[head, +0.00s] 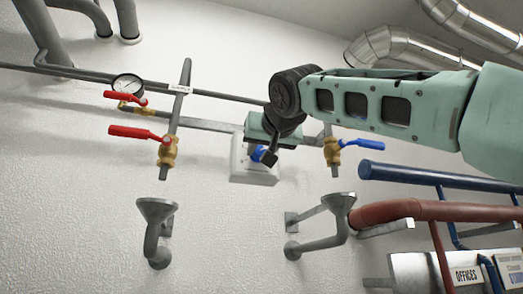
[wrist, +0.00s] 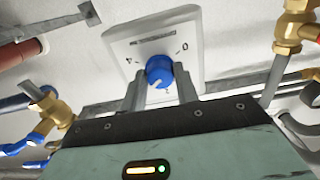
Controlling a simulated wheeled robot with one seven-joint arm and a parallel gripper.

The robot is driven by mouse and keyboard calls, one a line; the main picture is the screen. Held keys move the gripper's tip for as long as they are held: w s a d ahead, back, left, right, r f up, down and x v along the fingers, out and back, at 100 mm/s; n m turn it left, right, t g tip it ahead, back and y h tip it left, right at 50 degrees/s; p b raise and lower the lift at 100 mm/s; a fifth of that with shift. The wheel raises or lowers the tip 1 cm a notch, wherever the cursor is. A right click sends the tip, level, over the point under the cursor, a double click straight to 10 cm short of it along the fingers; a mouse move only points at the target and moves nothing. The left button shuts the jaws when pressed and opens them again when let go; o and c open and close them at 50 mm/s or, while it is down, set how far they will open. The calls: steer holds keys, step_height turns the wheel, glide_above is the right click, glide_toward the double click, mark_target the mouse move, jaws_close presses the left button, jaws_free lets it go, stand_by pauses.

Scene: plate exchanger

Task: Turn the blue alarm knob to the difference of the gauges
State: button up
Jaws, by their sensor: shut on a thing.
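The blue alarm knob (wrist: 158,70) sits on a white plate (wrist: 118,42) on the wall. In the wrist view my gripper (wrist: 161,85) has one finger on each side of it and is shut on it. A pale mark shows on the knob's lower face; its exact setting is too small to read. The plate's numerals are small and seem to include 0 and 4. In the head view the knob (head: 257,153) is partly covered by my gripper (head: 266,157). One round gauge (head: 128,84) shows at the left, its reading illegible. No second gauge is visible.
Red-handled valves (head: 140,132) stand left of the plate, and a blue-handled valve (head: 358,144) stands right of it. Grey drain funnels (head: 157,210) are below. Red and blue pipes (head: 430,211) run at the lower right. The wall below the plate is bare.

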steer(key=shift+f+m, duration=0.15)
steer(key=shift+m, duration=0.15)
steer(key=o, duration=1)
steer(key=shift+c, duration=0.2)
steer(key=b+v, duration=0.5)
steer(key=v, duration=1.2)
steer(key=shift+s, duration=0.2)
